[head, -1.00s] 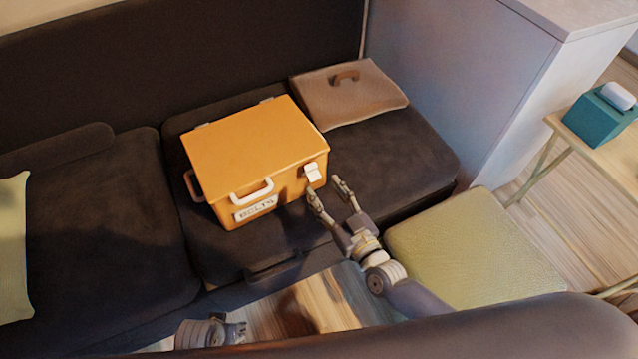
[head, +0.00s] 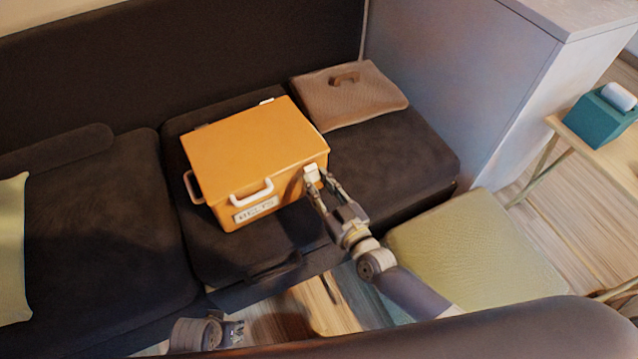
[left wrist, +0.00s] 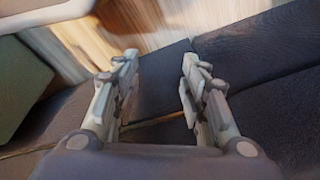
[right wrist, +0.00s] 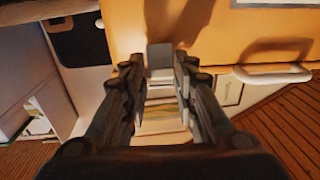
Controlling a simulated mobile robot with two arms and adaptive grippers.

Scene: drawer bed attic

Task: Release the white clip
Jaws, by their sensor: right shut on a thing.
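The orange box (head: 250,150) sits closed on the dark sofa seat, with a label and a white handle on its front. The white clip (head: 312,172) is at the box's front right corner. My right gripper (head: 321,188) is shut on the clip; in the right wrist view the clip (right wrist: 160,60) shows between the fingertips, against the orange face. My left gripper (head: 236,333) is low in the head view, away from the box. In the left wrist view its fingers (left wrist: 160,60) are apart with nothing between them.
A brown cushion with a handle (head: 350,97) lies behind and right of the box. A yellow-green seat (head: 475,250) stands front right. A side table at right holds a teal box (head: 600,120).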

